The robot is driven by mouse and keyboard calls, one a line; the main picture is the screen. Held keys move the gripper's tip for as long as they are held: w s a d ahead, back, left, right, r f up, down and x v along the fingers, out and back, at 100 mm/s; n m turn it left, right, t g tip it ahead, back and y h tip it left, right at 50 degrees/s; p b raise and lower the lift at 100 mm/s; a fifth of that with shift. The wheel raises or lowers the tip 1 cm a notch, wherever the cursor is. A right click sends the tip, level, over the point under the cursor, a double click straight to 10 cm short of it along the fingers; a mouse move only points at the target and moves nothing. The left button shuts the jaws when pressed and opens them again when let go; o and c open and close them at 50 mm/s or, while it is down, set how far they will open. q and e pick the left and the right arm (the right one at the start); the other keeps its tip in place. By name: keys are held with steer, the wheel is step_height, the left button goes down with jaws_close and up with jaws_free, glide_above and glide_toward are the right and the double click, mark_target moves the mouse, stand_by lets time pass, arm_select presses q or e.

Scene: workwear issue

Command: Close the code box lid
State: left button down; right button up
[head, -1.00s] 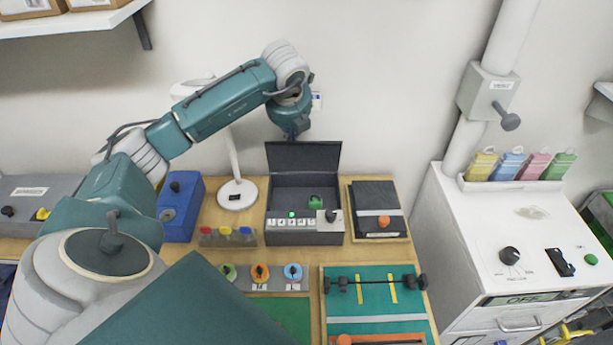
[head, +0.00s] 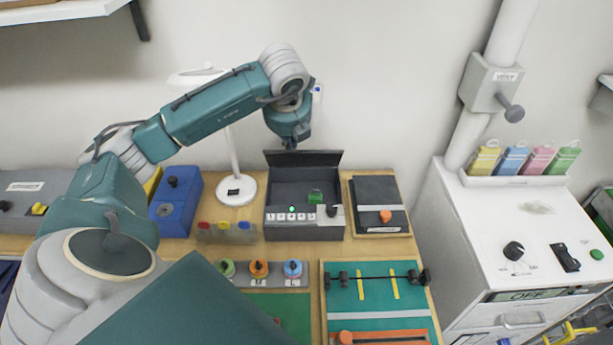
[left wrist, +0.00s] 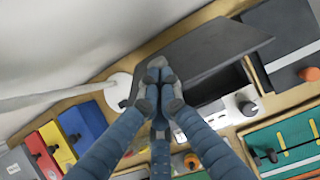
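The code box (head: 283,231) is a dark grey box on the wooden table, with a lit green light and a row of small number tiles on its front. A green piece (head: 315,196) shows inside. My left gripper (head: 291,143) is at the lid's upper edge, behind it and left of its middle. In the left wrist view, its fingers (left wrist: 157,72) are together against the lid (left wrist: 210,55), with nothing visible between them. My right gripper is out of view.
A white lamp (head: 234,187) and a blue box (head: 175,213) stand left of the code box. A dark tray with an orange knob (head: 385,216) lies right. Colored knobs (head: 258,268) and a green board (head: 375,312) lie in front.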

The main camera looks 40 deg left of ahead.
arm_select(q)
steer(key=shift+s+d+f, duration=0.25)
steer(key=shift+s, duration=0.05)
steer(key=shift+f, duration=0.1)
steer(key=s+d+f+b, duration=0.2)
steer(key=b, duration=0.1)
steer(key=shift+s+f+b, duration=0.25)
steer(key=shift+s+b, duration=0.1)
steer(key=shift+b, duration=0.05)
steer(key=shift+f, duration=0.1)
